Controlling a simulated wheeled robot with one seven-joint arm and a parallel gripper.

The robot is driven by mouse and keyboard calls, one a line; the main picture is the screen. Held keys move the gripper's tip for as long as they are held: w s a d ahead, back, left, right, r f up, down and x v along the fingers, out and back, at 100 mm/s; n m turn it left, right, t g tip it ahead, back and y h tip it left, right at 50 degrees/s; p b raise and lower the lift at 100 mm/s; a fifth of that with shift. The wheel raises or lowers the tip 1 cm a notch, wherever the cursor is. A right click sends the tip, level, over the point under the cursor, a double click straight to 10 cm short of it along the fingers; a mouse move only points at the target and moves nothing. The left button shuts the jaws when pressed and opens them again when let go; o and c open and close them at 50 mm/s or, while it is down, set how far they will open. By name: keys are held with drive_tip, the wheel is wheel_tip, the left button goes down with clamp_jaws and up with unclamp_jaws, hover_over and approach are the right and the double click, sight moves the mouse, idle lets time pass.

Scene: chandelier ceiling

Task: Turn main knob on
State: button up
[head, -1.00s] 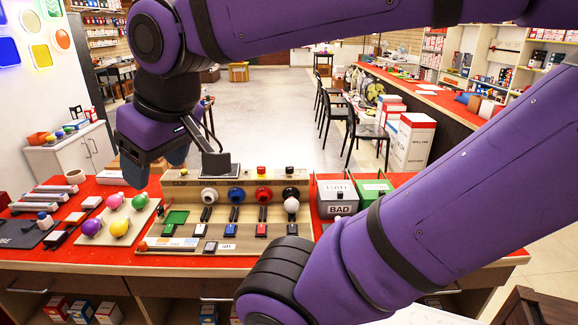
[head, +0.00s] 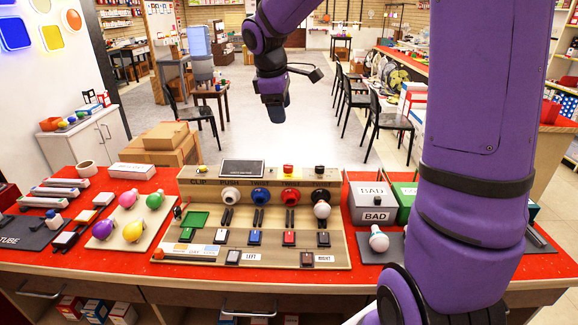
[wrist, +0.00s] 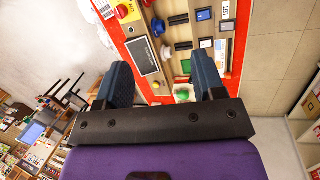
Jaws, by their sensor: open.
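A beige test board (head: 335,245) lies on the red counter, with white (head: 231,197), blue (head: 262,195), red (head: 291,196) and black sockets along its back. A white bulb (head: 322,210) sits at the black one. A small orange-red round piece (head: 158,254) is at its front left corner. No readable label marks any part as the main knob. My gripper (head: 275,112) hangs in the air above and beyond the board, pointing down. In the wrist view its two blue fingers (wrist: 165,88) are apart with nothing held; the board shows beyond them.
A dark screen (head: 241,168) stands at the board's back. Coloured bulbs on a tray (head: 112,218) lie left. A grey BAD box (head: 374,198) and green box (head: 404,202) stand right. Cardboard boxes (head: 170,145) sit behind the counter's left part. Air above the board is free.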

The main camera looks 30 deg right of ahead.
drive_tip(key=w+d+f+n+y, duration=0.1)
drive_tip(key=w+d+f+n, duration=0.3)
drive_tip(key=w+f, duration=0.45)
drive_tip(key=n+g+y, duration=0.1)
drive_tip(key=n+y, duration=0.1)
approach(288, 165)
wheel_tip(288, 165, down, 10)
drive_tip(key=shift+f, duration=0.1)
drive_tip(key=c, duration=0.9)
